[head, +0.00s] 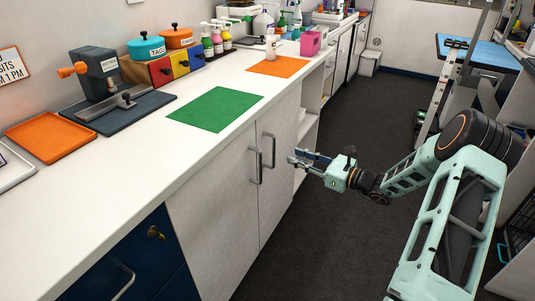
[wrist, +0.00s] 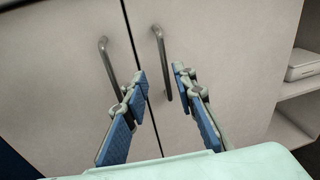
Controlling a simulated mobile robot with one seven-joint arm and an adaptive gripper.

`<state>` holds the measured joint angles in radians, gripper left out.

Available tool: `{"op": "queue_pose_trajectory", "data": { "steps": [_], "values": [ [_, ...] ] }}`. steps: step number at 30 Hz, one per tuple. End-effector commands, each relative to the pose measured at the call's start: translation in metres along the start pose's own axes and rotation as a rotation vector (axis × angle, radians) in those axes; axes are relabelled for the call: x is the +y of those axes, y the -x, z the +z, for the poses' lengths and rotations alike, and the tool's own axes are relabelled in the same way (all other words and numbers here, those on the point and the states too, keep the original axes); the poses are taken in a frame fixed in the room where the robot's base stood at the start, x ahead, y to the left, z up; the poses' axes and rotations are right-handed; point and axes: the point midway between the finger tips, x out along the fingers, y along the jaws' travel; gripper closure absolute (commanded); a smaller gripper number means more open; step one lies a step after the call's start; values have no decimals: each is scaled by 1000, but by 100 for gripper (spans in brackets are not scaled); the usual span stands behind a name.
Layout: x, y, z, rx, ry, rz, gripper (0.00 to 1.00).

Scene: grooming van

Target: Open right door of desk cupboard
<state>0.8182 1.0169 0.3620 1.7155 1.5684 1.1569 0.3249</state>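The desk cupboard has two pale doors, both shut, under the white counter. The right door (head: 278,185) has a grey vertical bar handle (head: 272,150) near the middle seam. The left door (head: 212,215) has a matching handle (head: 253,166) beside it. My gripper (head: 294,158) is open and empty, to the right of the right handle and apparently short of it. In the wrist view my gripper (wrist: 159,80) points at the doors, with the right handle (wrist: 161,52) showing between its fingertips. The left handle (wrist: 106,65) lies outside the left finger.
Open shelves (head: 307,130) adjoin the right door, with a white item (wrist: 304,66) on one. Navy drawers (head: 130,262) stand to the left. The counter (head: 150,145) holds a green mat (head: 215,109) and several goods. Dark floor (head: 345,130) is clear before the doors.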

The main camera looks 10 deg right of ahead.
Motion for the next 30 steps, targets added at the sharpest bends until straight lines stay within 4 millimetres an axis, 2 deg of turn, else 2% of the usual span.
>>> {"op": "queue_pose_trajectory", "data": {
  "steps": [3, 7, 21, 25, 30],
  "values": [
    [-3, 4, -4, -62, -84, -33, 75],
    [-3, -4, -3, -77, -101, -37, 75],
    [-6, -85, 1, -72, -96, -34, 75],
    [-7, -98, 3, -72, -96, -36, 75],
    [-7, -104, 4, -71, -97, -36, 75]
  ]
}}
